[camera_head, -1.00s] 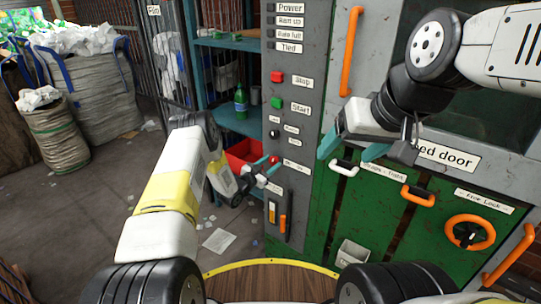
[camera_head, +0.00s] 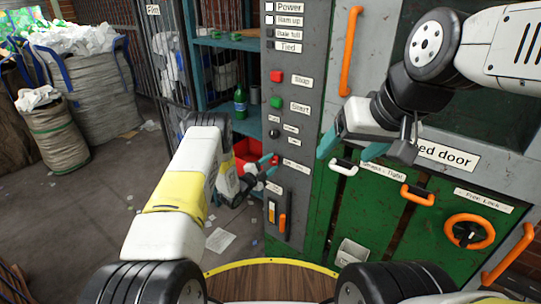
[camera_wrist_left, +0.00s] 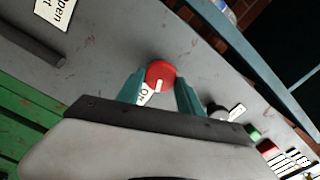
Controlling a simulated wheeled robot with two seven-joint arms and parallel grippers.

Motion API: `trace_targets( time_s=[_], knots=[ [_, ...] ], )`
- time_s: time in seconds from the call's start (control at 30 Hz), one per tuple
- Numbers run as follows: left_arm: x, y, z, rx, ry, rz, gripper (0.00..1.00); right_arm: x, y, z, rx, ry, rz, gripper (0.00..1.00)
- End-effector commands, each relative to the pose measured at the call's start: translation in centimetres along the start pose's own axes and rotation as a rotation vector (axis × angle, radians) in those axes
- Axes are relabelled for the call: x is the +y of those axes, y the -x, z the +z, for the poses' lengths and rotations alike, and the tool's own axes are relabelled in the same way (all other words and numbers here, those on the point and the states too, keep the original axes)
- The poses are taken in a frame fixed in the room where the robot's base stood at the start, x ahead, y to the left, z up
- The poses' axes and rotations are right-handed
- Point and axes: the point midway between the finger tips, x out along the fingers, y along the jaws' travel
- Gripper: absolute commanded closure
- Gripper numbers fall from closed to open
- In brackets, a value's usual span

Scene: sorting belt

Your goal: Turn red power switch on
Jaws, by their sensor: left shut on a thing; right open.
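The red power switch is a round red knob (camera_head: 276,159) on the grey control panel, low among its controls. It also shows in the left wrist view (camera_wrist_left: 161,74), between the two teal fingers, with a white line on its face and a label reading "On" beside it. My left gripper (camera_head: 268,170) is at the panel and shut on this knob; the arm partly hides the contact in the head view. My right gripper (camera_head: 350,150) is open and empty, in front of the green machine doors.
A red stop button (camera_head: 276,76) and green start button (camera_head: 276,101) sit above the knob. Below it is an orange lever (camera_head: 283,223). Orange door handles (camera_head: 351,50) and an orange wheel (camera_head: 469,231) stand out at the right. A shelf with a green bottle (camera_head: 240,103) is behind.

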Motion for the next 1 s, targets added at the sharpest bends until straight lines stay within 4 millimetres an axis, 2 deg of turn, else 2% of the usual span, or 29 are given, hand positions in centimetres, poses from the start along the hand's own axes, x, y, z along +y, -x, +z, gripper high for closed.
trace_targets(
  time_s=[0.2, 0.5, 1.0],
  knots=[
    [0.19, 0.01, -0.08, 0.002, -0.182, 0.002, 0.97, 0.00, 0.00, 0.00, 0.000, 0.000, 0.000, 0.25],
    [0.29, 0.03, -0.02, 0.001, -0.350, 0.002, 0.97, 0.00, 0.00, 0.00, 0.000, 0.000, 0.000, 0.25],
    [0.36, 0.07, 0.03, 0.001, -0.422, 0.003, 0.97, 0.00, 0.00, 0.00, 0.000, 0.000, 0.000, 0.25]
  ],
)
